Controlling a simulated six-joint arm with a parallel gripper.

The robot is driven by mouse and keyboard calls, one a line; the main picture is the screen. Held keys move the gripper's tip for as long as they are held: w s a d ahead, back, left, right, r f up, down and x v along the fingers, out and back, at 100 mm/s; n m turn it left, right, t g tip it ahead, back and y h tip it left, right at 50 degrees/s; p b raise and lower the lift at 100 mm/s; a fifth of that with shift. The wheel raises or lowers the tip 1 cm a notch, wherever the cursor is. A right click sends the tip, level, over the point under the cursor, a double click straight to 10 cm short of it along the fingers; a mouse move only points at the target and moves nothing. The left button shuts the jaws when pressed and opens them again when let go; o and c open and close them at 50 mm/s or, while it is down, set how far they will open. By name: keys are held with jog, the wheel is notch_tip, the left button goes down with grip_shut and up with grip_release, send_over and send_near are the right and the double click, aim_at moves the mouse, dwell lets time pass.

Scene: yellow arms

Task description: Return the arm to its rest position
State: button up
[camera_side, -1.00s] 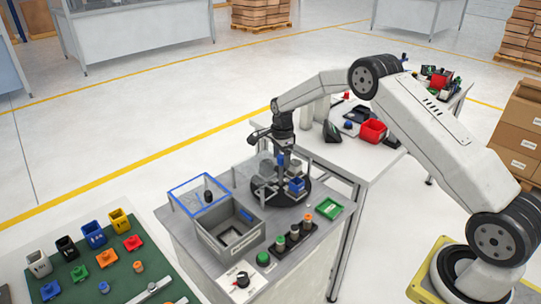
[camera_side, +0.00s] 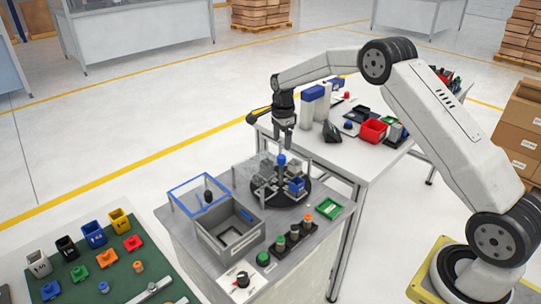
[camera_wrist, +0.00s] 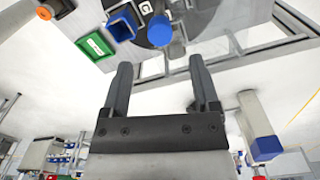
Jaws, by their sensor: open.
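My gripper (camera_side: 288,147) hangs above the dark round turntable (camera_side: 292,200) on the grey cabinet. In the wrist view my gripper (camera_wrist: 160,66) shows two dark fingers spread apart with nothing between them. A blue round-topped piece (camera_side: 281,159) stands upright on the turntable, below my gripper and apart from it. It also shows in the wrist view (camera_wrist: 158,32), beyond the fingertips. A blue open box (camera_side: 296,184) sits beside it on the turntable, partly hidden by clear and grey fixtures.
A grey bin (camera_side: 232,228) with a raised blue-framed clear lid (camera_side: 200,192) stands left of the turntable. A green tray (camera_side: 329,211) lies to its right. A rear table (camera_side: 345,155) holds white blue-topped columns (camera_side: 313,108) and a red bin (camera_side: 373,131). The air above the turntable is open.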

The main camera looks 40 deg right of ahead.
jog(key=shift+r, duration=0.45)
jog(key=shift+s+a+r+n, duration=0.25)
jog(key=shift+s+a+n, duration=0.2)
jog(key=shift+n, duration=0.05)
jog(key=s+a+n+t, duration=0.1)
jog(key=s+a+n, duration=0.3)
jog(key=s, duration=0.5)
jog(key=s+a+r+n, duration=0.1)
jog(key=s+a+n, duration=0.2)
jog(key=s+n, duration=0.6)
jog(key=s+a+n+t, duration=0.1)
jog(key=s+a+n, duration=0.3)
jog(key=s+n, duration=0.3)
jog(key=s, duration=0.3)
jog(key=shift+a+r+t, duration=0.3)
